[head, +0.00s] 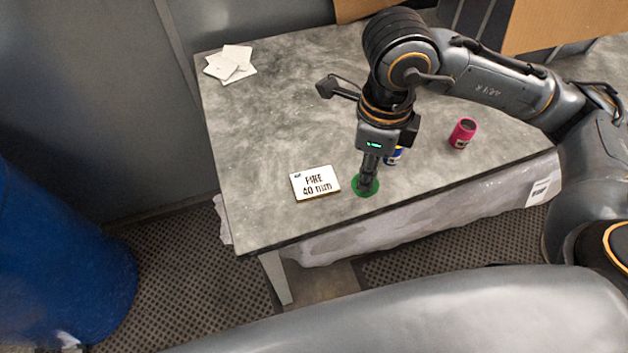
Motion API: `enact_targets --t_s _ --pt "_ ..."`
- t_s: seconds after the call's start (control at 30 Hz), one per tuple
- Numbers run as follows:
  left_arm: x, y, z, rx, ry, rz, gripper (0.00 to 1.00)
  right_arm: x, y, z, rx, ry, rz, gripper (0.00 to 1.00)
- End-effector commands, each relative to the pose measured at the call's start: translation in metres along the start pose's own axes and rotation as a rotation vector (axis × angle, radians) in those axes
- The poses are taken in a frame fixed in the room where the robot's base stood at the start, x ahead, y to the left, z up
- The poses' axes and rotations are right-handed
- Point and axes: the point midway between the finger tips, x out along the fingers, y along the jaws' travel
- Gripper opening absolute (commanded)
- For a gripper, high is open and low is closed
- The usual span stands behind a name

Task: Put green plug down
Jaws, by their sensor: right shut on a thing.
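The green plug (368,190) is at the front part of the grey table (270,130), just right of a white sign reading "FIRE 40 min" or similar (314,183). My right gripper (368,178) points straight down and is shut on the green plug, covering much of it. The plug's green rim shows around the fingertips, at or very near the tabletop; I cannot tell whether it touches. My left gripper is not in view.
A blue piece (393,156) is partly hidden behind my right gripper. A pink cup-like piece (462,133) stands to the right. White cards (231,64) lie at the back left. The table's left and middle are clear. A blue barrel (60,260) stands left on the floor.

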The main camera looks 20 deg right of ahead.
Motion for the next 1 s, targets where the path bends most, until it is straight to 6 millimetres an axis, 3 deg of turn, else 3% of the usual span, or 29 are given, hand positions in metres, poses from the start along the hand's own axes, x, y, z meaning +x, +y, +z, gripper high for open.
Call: enact_targets --t_s 0.3,0.57,0.67,1.0 --pt "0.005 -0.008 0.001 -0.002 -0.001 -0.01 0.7 -0.005 0.005 -0.009 0.654 -0.003 -0.004 0.0" --pt "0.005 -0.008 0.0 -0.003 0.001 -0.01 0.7 -0.006 0.004 -0.009 0.875 -0.004 -0.005 0.0" --pt "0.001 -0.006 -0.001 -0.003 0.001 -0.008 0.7 -0.002 -0.001 0.003 0.888 -0.001 -0.002 0.0" --pt "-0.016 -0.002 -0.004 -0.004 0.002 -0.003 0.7 0.036 -0.038 0.074 0.889 0.003 -0.001 0.0"
